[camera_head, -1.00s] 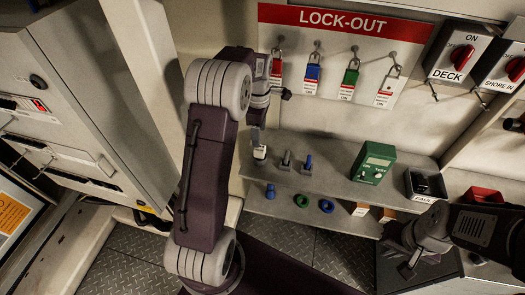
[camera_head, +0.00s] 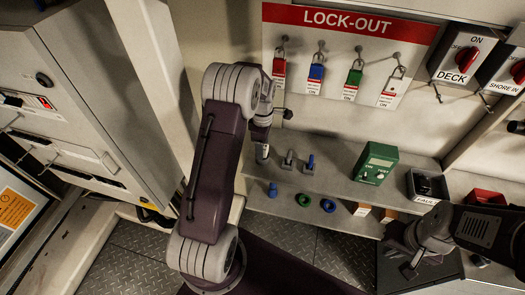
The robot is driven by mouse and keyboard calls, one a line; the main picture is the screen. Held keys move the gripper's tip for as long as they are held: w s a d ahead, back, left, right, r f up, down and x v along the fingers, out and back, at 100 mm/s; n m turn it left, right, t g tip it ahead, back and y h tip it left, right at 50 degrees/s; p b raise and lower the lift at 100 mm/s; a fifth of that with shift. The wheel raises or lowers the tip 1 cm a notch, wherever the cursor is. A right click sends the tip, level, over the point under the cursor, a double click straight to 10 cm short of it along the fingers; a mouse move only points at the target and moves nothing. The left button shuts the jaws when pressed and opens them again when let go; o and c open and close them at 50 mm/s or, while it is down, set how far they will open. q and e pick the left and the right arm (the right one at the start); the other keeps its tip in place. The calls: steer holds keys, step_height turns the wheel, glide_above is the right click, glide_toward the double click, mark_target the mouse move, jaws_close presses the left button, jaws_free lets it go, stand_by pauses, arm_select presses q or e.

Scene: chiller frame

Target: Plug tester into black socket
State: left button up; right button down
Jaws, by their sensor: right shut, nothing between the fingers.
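A green box with a small pale display, which looks like the tester (camera_head: 376,163), stands on the grey shelf at centre right. I cannot single out the black socket for sure; a black fitting (camera_head: 12,100) shows on the cabinet face at far left. My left gripper (camera_head: 262,152) hangs at the shelf's left end, mostly hidden behind my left arm; its jaws are not clear. It is well left of the green box, beside small upright pieces. My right gripper (camera_head: 410,264) is shut and empty at lower right, below the shelf and apart from the box.
A LOCK-OUT board (camera_head: 336,55) with several padlocks hangs behind. The grey cabinet (camera_head: 100,70) stands left.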

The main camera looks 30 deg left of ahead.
arm_select(q)
steer(key=shift+f, duration=0.65)
jaws_close()
steer(key=shift+r, duration=0.45)
steer(key=r, duration=0.3)
steer(key=shift+s+d+r+b, duration=0.25)
steer(key=shift+d+r+b, duration=0.05)
steer(key=shift+d+r, duration=0.1)
steer(key=s+d+r+b, duration=0.1)
steer(key=s+d+r, duration=0.4)
steer(key=d, duration=0.4)
steer(key=shift+s+r, duration=0.4)
steer(key=shift+r, duration=0.3)
